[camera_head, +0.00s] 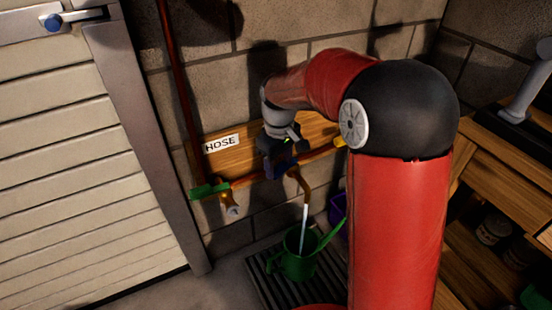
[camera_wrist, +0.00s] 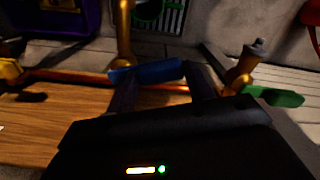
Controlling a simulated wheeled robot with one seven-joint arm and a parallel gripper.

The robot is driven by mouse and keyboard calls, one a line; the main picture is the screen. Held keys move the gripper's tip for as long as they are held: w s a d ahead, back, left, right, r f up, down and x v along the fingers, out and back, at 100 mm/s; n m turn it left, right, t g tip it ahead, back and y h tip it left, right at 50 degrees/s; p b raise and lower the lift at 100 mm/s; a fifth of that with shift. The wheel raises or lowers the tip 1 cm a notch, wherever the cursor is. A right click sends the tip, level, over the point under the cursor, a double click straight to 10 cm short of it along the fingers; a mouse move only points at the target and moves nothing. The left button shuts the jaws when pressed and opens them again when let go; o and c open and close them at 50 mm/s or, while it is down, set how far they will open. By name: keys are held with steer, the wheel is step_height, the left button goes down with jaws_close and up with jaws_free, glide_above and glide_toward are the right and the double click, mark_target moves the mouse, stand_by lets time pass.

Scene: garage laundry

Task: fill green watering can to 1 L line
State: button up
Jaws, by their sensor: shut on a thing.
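The green watering can (camera_head: 292,265) stands on a dark grate under a copper spout (camera_head: 300,183). A pale stream of water (camera_head: 304,222) runs from the spout down into the can. The water level and the 1 L line cannot be made out. My gripper (camera_head: 281,160) is at the valve above the spout. In the wrist view, my gripper (camera_wrist: 160,84) is shut on the blue valve handle (camera_wrist: 148,71), which lies roughly along the pipe. Part of the green can's rim (camera_wrist: 140,12) shows at the top of that view.
A green-handled valve (camera_head: 207,190) sits left on the copper pipe and a yellow handle (camera_head: 340,142) sits right. A "HOSE" label (camera_head: 221,143) marks the wooden board. A purple container (camera_head: 338,208) stands beside the can. Wooden shelving (camera_head: 490,175) is at right.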

steer(key=shift+s+d+n, duration=0.25)
steer(key=shift+n, duration=0.55)
steer(key=o, duration=1.4)
steer(key=shift+r, duration=0.1)
steer(key=shift+r+p, duration=0.6)
steer(key=shift+r, duration=3.25)
